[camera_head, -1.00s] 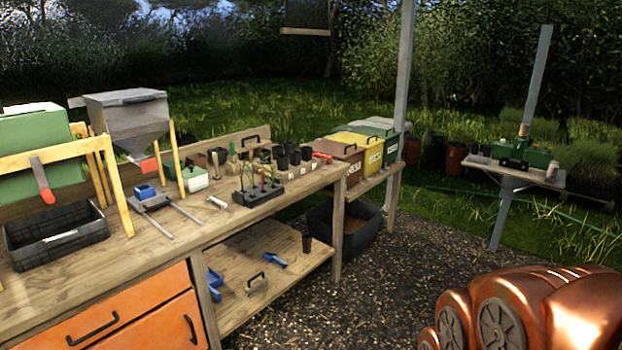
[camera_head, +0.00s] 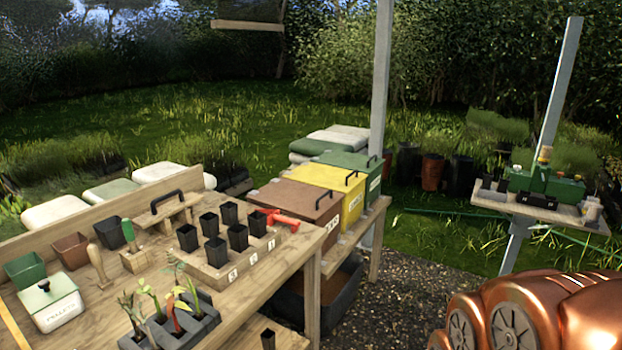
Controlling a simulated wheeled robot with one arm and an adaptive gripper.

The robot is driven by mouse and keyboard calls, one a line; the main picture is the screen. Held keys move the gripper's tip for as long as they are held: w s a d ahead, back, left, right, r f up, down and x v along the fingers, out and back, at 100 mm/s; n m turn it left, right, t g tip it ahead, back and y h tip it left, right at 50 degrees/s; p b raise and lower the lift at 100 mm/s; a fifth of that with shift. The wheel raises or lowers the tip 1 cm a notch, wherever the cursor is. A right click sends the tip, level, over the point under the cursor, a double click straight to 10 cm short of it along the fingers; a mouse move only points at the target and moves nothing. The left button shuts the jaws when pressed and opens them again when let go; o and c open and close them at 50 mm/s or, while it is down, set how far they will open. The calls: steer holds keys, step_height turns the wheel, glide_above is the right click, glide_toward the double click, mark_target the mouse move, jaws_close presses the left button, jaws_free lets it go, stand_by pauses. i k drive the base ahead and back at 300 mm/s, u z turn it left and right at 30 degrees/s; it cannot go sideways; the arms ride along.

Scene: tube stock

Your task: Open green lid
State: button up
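A row of three lidded boxes stands at the right end of the bench. The far box has a green lid (camera_head: 345,162) with a dark handle, and it looks shut. Beside it are a yellow lid (camera_head: 325,184) and a brown lid (camera_head: 295,197), both also shut. A small white container (camera_head: 52,309) with a green top (camera_head: 46,292) and knob stands on the bench at the lower left. My copper-coloured arm shows at the lower right, well apart from the boxes. My gripper is not in view.
The wooden bench (camera_head: 120,290) carries a pot rack (camera_head: 232,268) with black pots, a red-handled tool (camera_head: 280,218) and a seedling tray (camera_head: 187,325). A grey post (camera_head: 381,90) rises near the green lid. A side table (camera_head: 485,193) stands right. Gravel between is clear.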

mark_target(364, 165)
steer(key=z, duration=0.1)
steer(key=i, duration=1.5)
steer(key=z, duration=0.8)
steer(key=i, duration=1.7)
steer(key=u, duration=1.2)
steer(key=i, duration=0.5)
steer(key=u, duration=0.55)
